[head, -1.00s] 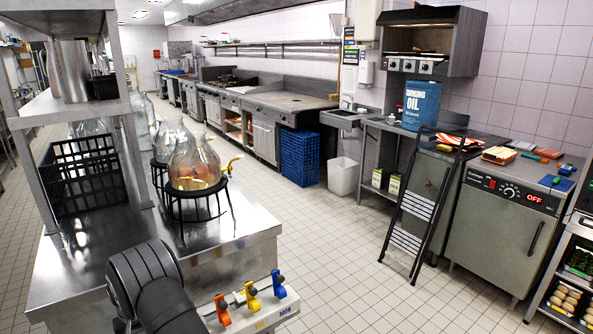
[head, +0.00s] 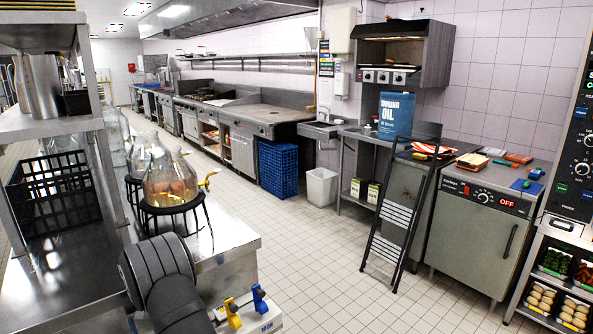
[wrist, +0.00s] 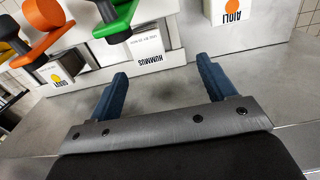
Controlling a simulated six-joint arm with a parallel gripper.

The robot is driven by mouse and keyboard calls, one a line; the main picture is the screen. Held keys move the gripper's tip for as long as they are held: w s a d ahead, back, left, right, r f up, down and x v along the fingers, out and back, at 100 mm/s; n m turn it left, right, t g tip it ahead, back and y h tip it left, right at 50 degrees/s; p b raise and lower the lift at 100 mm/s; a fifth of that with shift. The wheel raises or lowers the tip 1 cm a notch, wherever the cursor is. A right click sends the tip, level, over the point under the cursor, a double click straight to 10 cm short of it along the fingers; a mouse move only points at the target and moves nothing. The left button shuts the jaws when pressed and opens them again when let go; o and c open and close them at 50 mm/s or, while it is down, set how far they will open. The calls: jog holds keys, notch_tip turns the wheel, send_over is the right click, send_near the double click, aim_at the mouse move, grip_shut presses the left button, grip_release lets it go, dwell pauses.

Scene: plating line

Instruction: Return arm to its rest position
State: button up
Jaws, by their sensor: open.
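My gripper (wrist: 161,68) shows in the wrist view with its two blue fingers spread apart and nothing between them. It is over a grey metal surface (wrist: 165,95), beside white dispenser boxes. The box labelled HUMMUS (wrist: 152,52) has a green tap (wrist: 112,22) and lies just beyond the fingertips; I see no contact. In the head view my dark arm is at the bottom, and the gripper itself is hidden or out of frame.
An orange tap (wrist: 38,45) and an AIOLI box (wrist: 228,10) flank the hummus box. In the head view, yellow (head: 233,312) and blue (head: 259,298) taps stand right of my arm. Glass dispensers on a black stand (head: 172,208) and a black crate (head: 55,190) are close by.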

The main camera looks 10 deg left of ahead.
jog(key=w+d, duration=0.9)
jog(key=w, duration=0.1)
jog(key=f, duration=1)
jog(key=shift+a+f, duration=0.1)
jog(key=shift+a, duration=0.1)
jog(key=shift+s+d+r, duration=0.15)
jog(key=shift+r, duration=2.5)
